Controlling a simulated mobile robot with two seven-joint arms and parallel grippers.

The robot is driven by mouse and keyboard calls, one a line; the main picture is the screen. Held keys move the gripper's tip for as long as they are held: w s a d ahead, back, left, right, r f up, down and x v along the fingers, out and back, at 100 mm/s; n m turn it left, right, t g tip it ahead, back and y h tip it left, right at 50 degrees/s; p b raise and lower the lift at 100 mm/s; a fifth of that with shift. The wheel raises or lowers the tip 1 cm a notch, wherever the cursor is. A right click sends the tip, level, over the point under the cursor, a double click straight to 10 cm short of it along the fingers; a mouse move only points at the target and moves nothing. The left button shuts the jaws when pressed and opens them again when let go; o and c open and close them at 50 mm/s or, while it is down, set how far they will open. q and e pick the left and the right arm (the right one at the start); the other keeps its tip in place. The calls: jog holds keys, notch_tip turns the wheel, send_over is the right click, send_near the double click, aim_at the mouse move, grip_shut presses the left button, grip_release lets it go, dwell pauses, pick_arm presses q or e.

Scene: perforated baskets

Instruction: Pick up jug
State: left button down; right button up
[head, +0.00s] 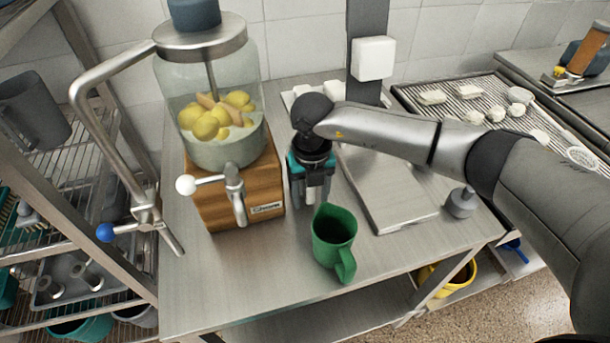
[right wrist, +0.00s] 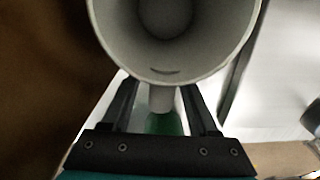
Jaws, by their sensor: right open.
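In the right wrist view, a pale grey round jug (right wrist: 233,25) is seen from above, its open mouth filling the upper middle. Its handle (right wrist: 161,98) points down between the two fingers of my right gripper (right wrist: 160,88). The fingers are apart, one each side of the handle; I cannot tell whether they touch it. In the head view my right gripper (head: 316,200) points down beside the drink dispenser and mostly hides this jug. A green jug (head: 334,240) stands upright on the counter just in front of the gripper. My left gripper is out of view.
A glass dispenser (head: 225,150) with lemons on a wooden base stands left of the gripper. A metal scale plate (head: 385,190) lies to the right. A grey jug (head: 35,105) is on the rack at left. The counter's front left (head: 230,280) is clear.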

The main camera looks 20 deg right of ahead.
jog(key=shift+c, duration=0.2)
grip_shut()
dwell(0.6)
